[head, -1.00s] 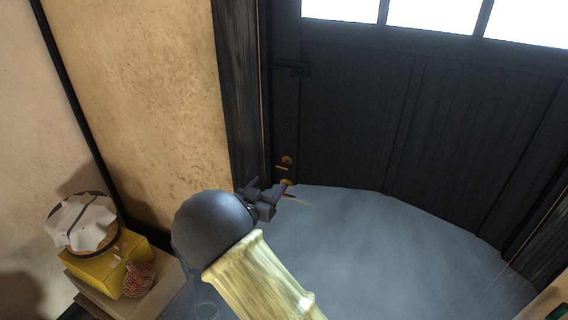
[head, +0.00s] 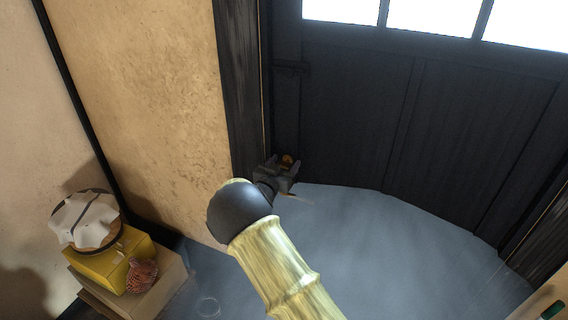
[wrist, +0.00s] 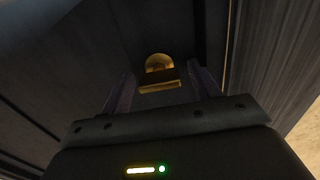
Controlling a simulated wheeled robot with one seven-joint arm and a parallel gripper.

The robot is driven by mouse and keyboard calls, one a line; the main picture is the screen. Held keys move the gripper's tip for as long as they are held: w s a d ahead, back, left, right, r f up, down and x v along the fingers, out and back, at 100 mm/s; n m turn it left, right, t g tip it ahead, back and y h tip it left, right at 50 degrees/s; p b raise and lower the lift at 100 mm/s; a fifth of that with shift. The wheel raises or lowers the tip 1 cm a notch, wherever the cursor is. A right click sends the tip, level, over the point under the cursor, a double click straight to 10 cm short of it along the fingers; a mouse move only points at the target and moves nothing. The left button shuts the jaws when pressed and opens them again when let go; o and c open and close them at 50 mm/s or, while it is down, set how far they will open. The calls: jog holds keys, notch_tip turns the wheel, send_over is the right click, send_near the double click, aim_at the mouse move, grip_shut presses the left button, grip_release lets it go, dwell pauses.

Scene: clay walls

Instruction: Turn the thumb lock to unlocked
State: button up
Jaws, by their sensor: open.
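The thumb lock is a brass piece on the dark door (head: 350,110), near its left edge. In the head view only its round brass top (head: 287,159) shows above my gripper (head: 287,171), which hides the rest. In the wrist view the round brass plate (wrist: 158,62) has a flat brass thumb piece (wrist: 158,87) below it, lying nearly level. My gripper's two fingers (wrist: 162,92) are open, one on each side of the thumb piece. I cannot tell whether they touch it.
A dark door frame (head: 240,80) and a clay wall (head: 145,100) stand left of the door. At lower left, a yellow box (head: 105,268) carries a cloth-covered round thing (head: 85,218), with a red patterned object (head: 142,275) beside it. The grey floor (head: 350,240) before the door is clear.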

jog(key=c, duration=1)
jog(key=shift+r+n, duration=0.1)
jog(key=shift+n, duration=0.2)
jog(key=n+p, duration=0.2)
jog(key=n, duration=0.1)
jog(key=shift+a+n+p, duration=0.15)
jog(key=shift+n+p, duration=0.2)
jog(key=shift+n, duration=0.05)
jog(key=n+p, duration=0.2)
jog(key=n, duration=0.2)
jog(key=shift+n, duration=0.3)
jog(key=n+p, duration=0.1)
jog(key=n, duration=0.3)
jog(key=shift+n+p, duration=0.3)
jog(key=shift+w+a+f+n+p, duration=0.1)
jog(key=shift+n+p, duration=0.15)
jog(key=shift+n, duration=0.85)
jog(key=shift+f+n+p, duration=0.1)
jog(key=shift+n+p, duration=0.15)
jog(key=shift+n, duration=0.85)
